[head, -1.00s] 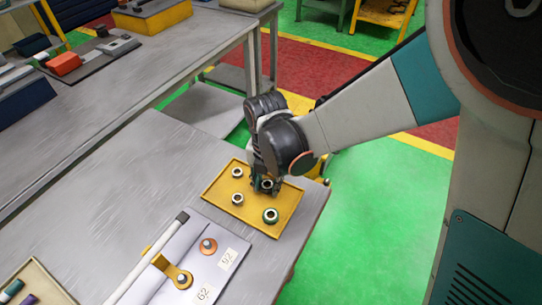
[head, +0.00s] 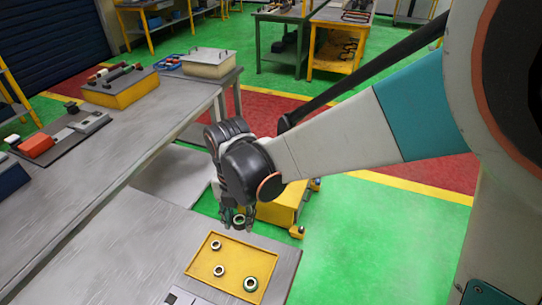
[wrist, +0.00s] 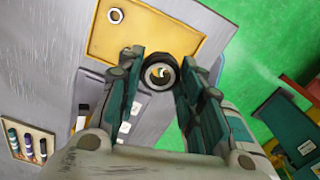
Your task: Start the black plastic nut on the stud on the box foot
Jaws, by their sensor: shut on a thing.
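My gripper (head: 238,225) is shut on a dark nut (head: 239,219). In the wrist view the nut (wrist: 160,72) sits between the fingertips as a black ring with a paler inner rim. The gripper holds it in the air, past the tray's far edge in the head view.
The tray rests on a grey table (head: 120,262). A yellow box-like unit (head: 282,212) stands on the green floor behind the gripper. A second grey table (head: 95,160) at the left holds a red item (head: 36,146) and boxes. Open floor lies to the right.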

